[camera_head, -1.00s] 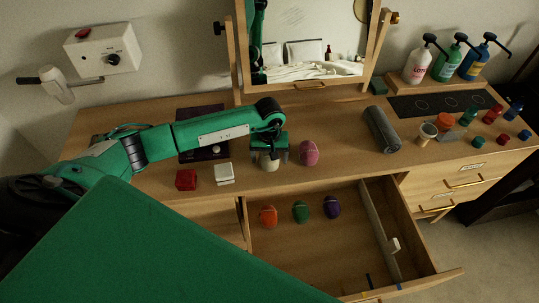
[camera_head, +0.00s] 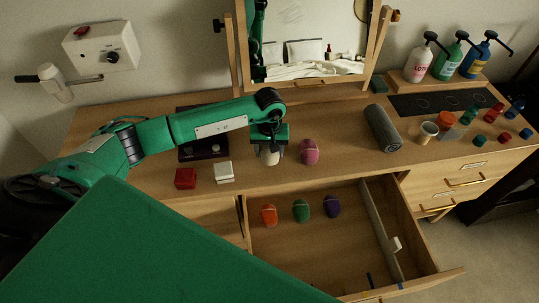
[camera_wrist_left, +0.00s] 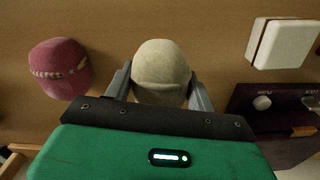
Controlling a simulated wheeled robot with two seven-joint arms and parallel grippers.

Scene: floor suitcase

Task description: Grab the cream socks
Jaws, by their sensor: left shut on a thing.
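The cream socks (camera_head: 267,156) are a rounded bundle on the dresser top, left of the pink bundle; they also show in the left wrist view (camera_wrist_left: 161,72). My left gripper (camera_head: 268,150) is over them from above, its two fingers (camera_wrist_left: 160,85) on either side of the bundle, shut on it. The gripper body hides the near part of the bundle in the wrist view. I cannot tell whether the bundle touches the dresser top. My right gripper is not in view.
A pink bundle (camera_head: 309,152) lies just right of my gripper. White (camera_head: 224,172) and red (camera_head: 186,178) boxes stand at the left. The open drawer (camera_head: 310,250) below holds orange (camera_head: 269,214), green (camera_head: 301,211) and purple (camera_head: 333,207) bundles. A grey roll (camera_head: 382,128) lies right.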

